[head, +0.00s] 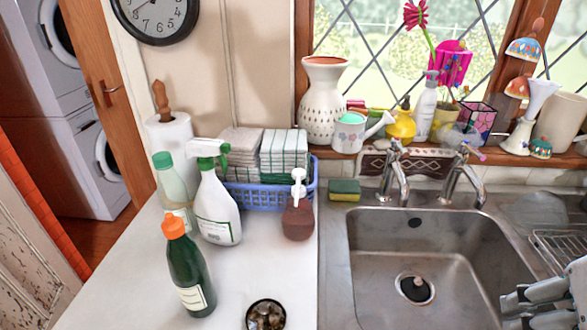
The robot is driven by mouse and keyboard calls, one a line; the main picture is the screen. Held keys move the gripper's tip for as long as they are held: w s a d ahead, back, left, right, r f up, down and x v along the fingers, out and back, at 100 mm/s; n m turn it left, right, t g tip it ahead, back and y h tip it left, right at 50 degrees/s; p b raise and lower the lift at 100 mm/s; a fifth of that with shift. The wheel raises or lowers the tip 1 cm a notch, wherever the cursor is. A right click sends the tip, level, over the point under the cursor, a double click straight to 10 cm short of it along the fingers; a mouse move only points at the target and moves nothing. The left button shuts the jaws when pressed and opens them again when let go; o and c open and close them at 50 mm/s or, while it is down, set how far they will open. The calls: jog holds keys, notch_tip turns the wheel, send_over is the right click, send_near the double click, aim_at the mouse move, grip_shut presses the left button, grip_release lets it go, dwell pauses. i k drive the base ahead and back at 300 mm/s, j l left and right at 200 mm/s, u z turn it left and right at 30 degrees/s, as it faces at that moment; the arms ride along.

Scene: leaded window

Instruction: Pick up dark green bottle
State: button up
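The dark green bottle (190,270) stands on the white counter at the lower left in the head view. It has an orange cap and a pale label low on its front. It leans slightly in the picture and nothing touches it from the front. My gripper (506,312) is at the lower right edge, over the right side of the sink, far from the bottle. Its two fingers point left and are apart, with nothing seen between them. Part of the gripper is cut off by the frame edge.
A white spray bottle (217,212) and a pale green-capped bottle (172,180) stand close behind the dark green bottle. A brown soap dispenser (298,220) and a blue basket (262,196) are behind right. A round dark-centred dish (265,315) lies right. The sink (440,235) has two taps (395,170).

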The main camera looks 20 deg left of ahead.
aim_at(190, 274)
jog(key=k+j+u, duration=0.2)
jog(key=k, duration=0.25)
jog(key=k+j+u, duration=0.1)
jog(key=k+u, duration=0.15)
jog(key=k, duration=0.15)
